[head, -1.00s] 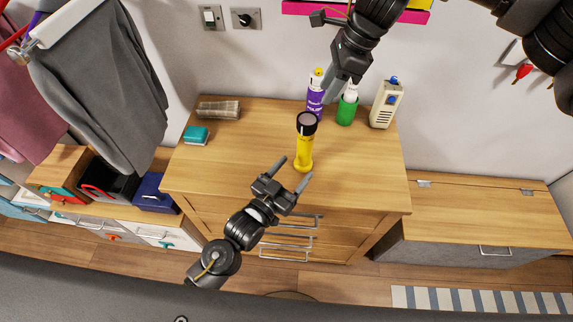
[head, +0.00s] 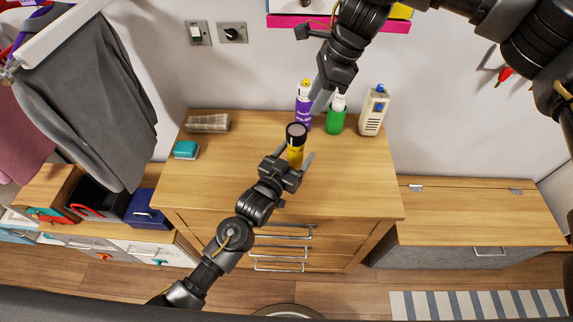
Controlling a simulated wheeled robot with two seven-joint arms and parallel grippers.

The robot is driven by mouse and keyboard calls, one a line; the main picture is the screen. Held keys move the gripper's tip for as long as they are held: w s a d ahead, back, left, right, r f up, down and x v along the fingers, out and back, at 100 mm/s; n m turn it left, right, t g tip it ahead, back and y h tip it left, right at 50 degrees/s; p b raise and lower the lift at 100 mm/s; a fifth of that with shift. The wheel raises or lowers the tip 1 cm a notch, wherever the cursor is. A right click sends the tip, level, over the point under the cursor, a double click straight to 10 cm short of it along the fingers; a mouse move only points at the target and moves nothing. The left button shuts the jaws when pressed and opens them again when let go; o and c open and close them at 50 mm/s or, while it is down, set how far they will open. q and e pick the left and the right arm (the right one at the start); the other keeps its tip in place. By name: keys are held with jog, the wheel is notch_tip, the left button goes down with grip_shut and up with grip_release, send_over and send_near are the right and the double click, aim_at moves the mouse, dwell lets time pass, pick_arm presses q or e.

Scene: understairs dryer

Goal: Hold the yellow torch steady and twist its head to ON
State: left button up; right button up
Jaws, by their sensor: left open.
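The yellow torch (head: 294,158) stands upright on the wooden chest top, its black head (head: 296,131) with a grey lens facing up. My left gripper (head: 297,155) is open at the torch, with its fingers on either side of the yellow body below the head. The gripper hides the torch's lower part, and I cannot tell whether a finger touches it. My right gripper (head: 319,103) is above the back of the chest, pointing down, behind and right of the torch head. Its fingers overlap in this view, so their opening is unclear.
A purple spray can (head: 304,110), a green bottle (head: 337,121) and a beige device (head: 373,112) stand along the back, close to my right gripper. A teal box (head: 186,150) and a brownish roll (head: 208,123) lie at left. The chest top's right side (head: 355,180) is clear.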

pick_arm(q)
jog(key=shift+x, duration=1)
jog(key=shift+s, duration=0.1)
